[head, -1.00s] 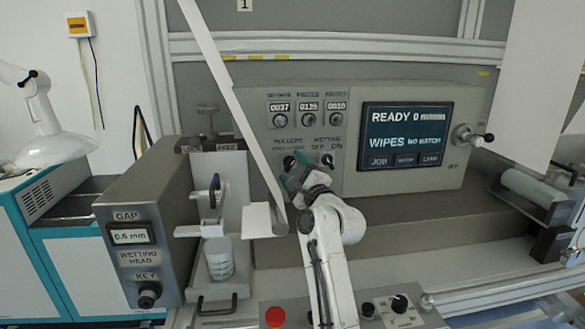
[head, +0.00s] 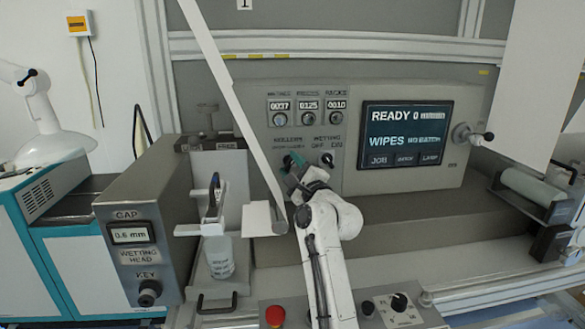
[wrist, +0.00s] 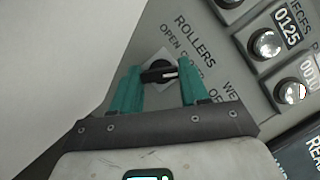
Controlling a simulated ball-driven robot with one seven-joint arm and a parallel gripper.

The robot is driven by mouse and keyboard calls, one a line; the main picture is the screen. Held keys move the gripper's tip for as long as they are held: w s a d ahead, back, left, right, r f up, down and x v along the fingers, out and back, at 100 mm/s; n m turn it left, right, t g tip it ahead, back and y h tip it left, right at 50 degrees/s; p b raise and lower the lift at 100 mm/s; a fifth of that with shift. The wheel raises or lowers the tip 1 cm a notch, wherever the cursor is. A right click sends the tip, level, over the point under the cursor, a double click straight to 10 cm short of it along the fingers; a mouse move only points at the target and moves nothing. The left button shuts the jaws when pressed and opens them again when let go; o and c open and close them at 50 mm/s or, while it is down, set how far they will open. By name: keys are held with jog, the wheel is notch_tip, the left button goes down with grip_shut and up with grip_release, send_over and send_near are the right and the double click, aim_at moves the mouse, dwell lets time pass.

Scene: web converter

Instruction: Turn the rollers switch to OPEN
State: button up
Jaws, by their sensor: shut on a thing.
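The rollers switch is a black knob (wrist: 157,73) with a pale mark on the side towards the right finger in the wrist view. It sits below the ROLLERS label (wrist: 195,40), whose OPEN word shows and whose second word is partly covered. My gripper (wrist: 158,80) has its teal fingers on both sides of the knob and is shut on it. In the head view my gripper (head: 294,164) is at the panel under the ROLLERS label and hides most of the knob. Which position the knob points to is hard to tell.
The wetting switch (head: 327,159) is close to the right of my gripper. Counters with round buttons (head: 308,119) are above. A white web strip (head: 245,125) slants down just left of my gripper. The screen (head: 406,133) reads READY. A red button (head: 275,316) is below.

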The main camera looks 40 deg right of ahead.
jog(key=shift+n+p, duration=0.3)
jog(key=shift+n, duration=0.1)
jog(key=n+p, duration=0.1)
jog(key=n+g+p, duration=0.1)
jog(key=shift+r+n+y, duration=0.25)
jog(key=shift+n+y, duration=0.05)
jog(key=shift+y, duration=0.1)
jog(key=n+g+p, duration=0.1)
jog(key=n+p, duration=0.2)
jog(key=shift+r+n, duration=0.1)
jog(key=shift+n, duration=0.2)
jog(key=n+g+p, duration=0.2)
jog(key=n+p, duration=0.1)
jog(key=n, duration=0.1)
jog(key=shift+p, duration=0.4)
jog(key=shift+n, duration=0.3)
jog(key=shift+f, duration=0.2)
jog(key=o, duration=1)
jog(key=shift+r, duration=0.1)
jog(key=shift+o, duration=0.2)
jog(key=b+v, duration=0.1)
jog(key=v, duration=0.9)
jog(key=shift+s+r+b, duration=0.2)
jog(key=shift+s+b, duration=0.1)
jog(key=shift+s, duration=0.05)
